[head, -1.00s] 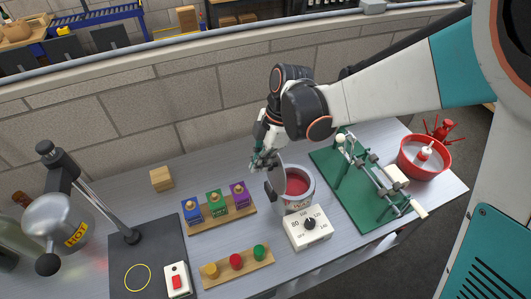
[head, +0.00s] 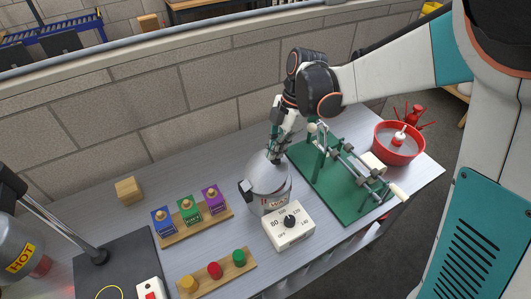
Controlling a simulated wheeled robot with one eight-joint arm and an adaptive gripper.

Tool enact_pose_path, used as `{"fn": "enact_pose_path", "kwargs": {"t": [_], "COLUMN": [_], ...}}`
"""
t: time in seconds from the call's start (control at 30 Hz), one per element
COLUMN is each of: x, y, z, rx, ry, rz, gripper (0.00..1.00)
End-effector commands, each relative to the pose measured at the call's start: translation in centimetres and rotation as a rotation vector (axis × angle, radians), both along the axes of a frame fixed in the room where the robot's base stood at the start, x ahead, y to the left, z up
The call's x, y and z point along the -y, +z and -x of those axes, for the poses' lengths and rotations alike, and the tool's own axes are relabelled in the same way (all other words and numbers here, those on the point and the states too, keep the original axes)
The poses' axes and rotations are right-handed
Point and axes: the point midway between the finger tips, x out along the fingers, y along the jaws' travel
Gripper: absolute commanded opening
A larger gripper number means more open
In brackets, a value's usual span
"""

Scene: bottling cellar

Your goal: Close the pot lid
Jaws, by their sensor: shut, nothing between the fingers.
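The metal pot (head: 272,202) stands on the bench behind a white dial box. Its grey lid (head: 267,174) lies over the top, and the red contents no longer show. The lid's dark handle (head: 246,190) sticks out at the left. My gripper (head: 275,157) points down at the far right edge of the lid, with its fingers shut and nothing held. I cannot tell whether the fingertips touch the lid.
The dial box (head: 290,227) stands in front of the pot. A green board with a metal rig (head: 343,190) lies to the right, close to the gripper. A red bowl (head: 399,150) is farther right. Coloured boxes (head: 188,211) stand in a row on the left.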

Motion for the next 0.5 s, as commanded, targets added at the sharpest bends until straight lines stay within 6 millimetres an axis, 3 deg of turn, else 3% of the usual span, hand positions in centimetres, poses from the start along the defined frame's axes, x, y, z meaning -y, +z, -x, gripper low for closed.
{"fn": "enact_pose_path", "kwargs": {"t": [0.5], "x": [1.8], "y": [-2.2], "z": [-1.1], "rx": [-0.001], "ry": [0.0], "rz": [0.001], "gripper": [0.0]}}
